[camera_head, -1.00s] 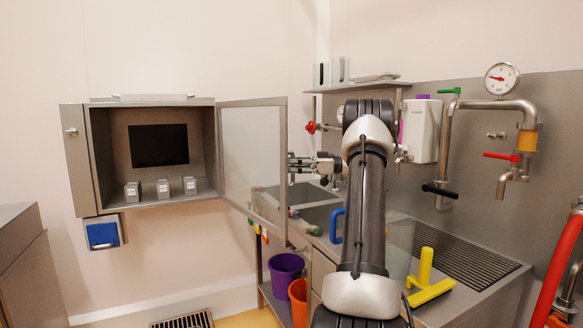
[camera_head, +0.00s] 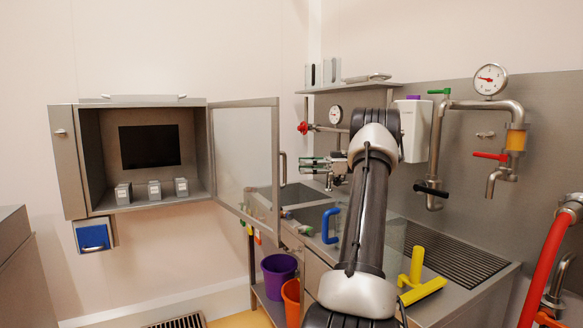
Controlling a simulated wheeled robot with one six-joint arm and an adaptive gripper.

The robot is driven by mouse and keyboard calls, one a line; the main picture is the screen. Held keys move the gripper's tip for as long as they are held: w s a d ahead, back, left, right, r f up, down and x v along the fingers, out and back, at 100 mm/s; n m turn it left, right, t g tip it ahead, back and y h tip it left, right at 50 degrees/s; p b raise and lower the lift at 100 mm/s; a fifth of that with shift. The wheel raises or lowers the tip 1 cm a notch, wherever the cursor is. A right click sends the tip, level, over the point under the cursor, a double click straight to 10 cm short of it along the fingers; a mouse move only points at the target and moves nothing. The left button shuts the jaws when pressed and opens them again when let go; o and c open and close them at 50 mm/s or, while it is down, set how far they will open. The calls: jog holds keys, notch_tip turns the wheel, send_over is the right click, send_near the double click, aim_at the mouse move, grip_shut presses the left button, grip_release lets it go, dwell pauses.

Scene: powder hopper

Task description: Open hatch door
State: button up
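The hatch door (camera_head: 243,160), a glass pane in a grey metal frame, stands swung open to the right of the wall cabinet (camera_head: 65,160). Its bar handle (camera_head: 283,178) is on the free edge, facing right. My gripper (camera_head: 306,165) is just right of the handle, with a visible gap between them. Its two fingers point left, look spread apart, and hold nothing. My arm hides part of the bench and wall behind it.
Inside the cabinet are a dark screen (camera_head: 150,146) and several small grey blocks (camera_head: 154,190). Right of the door are a sink (camera_head: 300,194), a red valve (camera_head: 303,128), and a blue handle (camera_head: 330,226).

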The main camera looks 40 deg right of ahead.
jog(key=shift+v, duration=2.1)
jog(key=shift+s, duration=0.1)
